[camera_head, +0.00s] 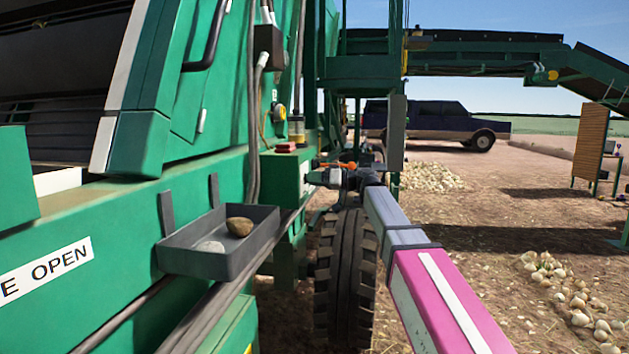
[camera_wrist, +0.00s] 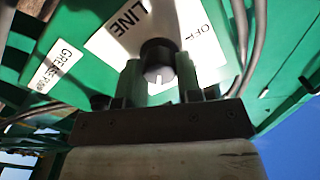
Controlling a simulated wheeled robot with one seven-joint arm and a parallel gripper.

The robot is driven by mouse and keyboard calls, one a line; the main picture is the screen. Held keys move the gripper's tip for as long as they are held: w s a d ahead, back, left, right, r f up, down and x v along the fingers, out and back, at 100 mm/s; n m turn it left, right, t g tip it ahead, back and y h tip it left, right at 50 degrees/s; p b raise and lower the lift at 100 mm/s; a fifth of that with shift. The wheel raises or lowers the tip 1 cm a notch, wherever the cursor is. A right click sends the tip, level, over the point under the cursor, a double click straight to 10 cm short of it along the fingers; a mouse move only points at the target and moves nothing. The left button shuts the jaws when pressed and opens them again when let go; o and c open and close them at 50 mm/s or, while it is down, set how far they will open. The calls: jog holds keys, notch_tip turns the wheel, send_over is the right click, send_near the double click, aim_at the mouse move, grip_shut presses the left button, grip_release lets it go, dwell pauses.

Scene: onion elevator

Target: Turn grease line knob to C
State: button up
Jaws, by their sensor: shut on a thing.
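The black round knob (camera_wrist: 157,56) sits on a white label plate (camera_wrist: 120,42) on a green panel in the wrist view. A white pointer mark shows on the knob's near side, toward my gripper's base. The words LINE and OFF can be read upside down or slanted on the plate; no letter C can be made out. My gripper (camera_wrist: 160,78) is shut on the knob, one finger on each side. In the head view my gripper (camera_head: 322,176) reaches the green box at the machine's side; the knob is too small or hidden there.
In the head view a grey tray (camera_head: 225,262) with two stones juts from the machine. A large tyre (camera_head: 346,280) stands below my arm. Open ground lies right.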

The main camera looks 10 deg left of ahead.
jog(key=shift+f+m, duration=0.1)
jog(key=shift+m, duration=4.8)
jog(key=o, duration=0.9)
jog(key=shift+o, duration=0.2)
jog(key=d, duration=1.1)
jog(key=shift+s, duration=0.15)
